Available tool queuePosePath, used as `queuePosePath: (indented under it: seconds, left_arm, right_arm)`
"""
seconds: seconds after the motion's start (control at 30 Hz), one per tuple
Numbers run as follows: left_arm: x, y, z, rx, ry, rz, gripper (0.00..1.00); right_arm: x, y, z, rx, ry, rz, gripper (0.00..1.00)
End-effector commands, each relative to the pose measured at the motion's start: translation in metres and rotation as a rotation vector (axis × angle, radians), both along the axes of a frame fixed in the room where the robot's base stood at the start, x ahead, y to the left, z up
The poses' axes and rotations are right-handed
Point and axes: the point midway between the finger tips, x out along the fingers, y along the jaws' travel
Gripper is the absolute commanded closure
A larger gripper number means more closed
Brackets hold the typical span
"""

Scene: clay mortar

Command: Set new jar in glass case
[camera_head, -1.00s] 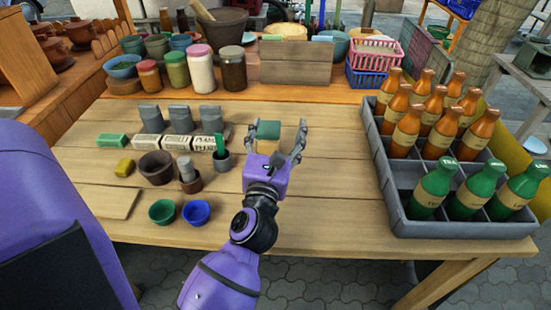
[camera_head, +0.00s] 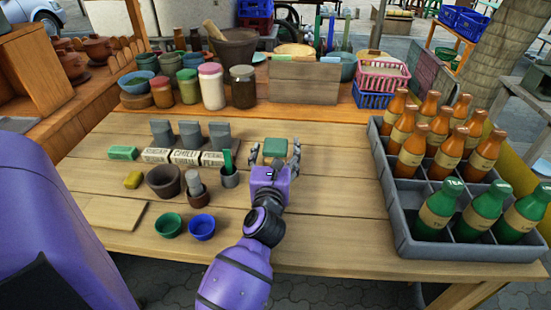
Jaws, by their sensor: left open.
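My left gripper (camera_head: 275,152) is open over the right-middle of the wooden table (camera_head: 330,190). Its fingers are spread on either side of a small green-topped block (camera_head: 275,147); I cannot tell whether they touch it. Several lidded jars stand at the back left: a brown-lidded one (camera_head: 161,94), a green one (camera_head: 188,87), a pink-lidded white one (camera_head: 212,88) and a dark one (camera_head: 243,88). My left gripper is nearer than these jars and apart from them. No glass case can be made out. My right gripper is not in view.
A grey crate (camera_head: 394,205) of orange and green bottles stands at the right. Small pots, blocks and a green bowl (camera_head: 169,225) and blue bowl (camera_head: 202,227) crowd the left. A wooden box (camera_head: 303,84) stands behind. The table right of my gripper is clear.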

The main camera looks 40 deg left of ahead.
Motion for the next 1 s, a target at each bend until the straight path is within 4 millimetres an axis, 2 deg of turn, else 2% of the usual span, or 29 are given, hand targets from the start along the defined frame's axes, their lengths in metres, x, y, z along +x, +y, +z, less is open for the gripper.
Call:
queuePosePath:
  seconds: [0.13,0.6,0.83,1.0]
  left_arm:
    - [0.0,0.0,0.0,0.0,0.0,0.0,0.31]
    - [0.0,-0.001,0.001,0.001,-0.002,-0.001,0.9]
    - [0.0,-0.001,0.003,0.002,-0.003,-0.001,0.9]
    - [0.0,0.0,0.017,0.004,-0.005,-0.001,0.9]
  right_arm:
    - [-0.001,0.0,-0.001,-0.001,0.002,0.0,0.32]
    - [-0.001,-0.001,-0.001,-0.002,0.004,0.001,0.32]
    - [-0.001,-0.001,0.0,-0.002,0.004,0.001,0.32]
    - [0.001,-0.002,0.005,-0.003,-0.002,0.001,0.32]
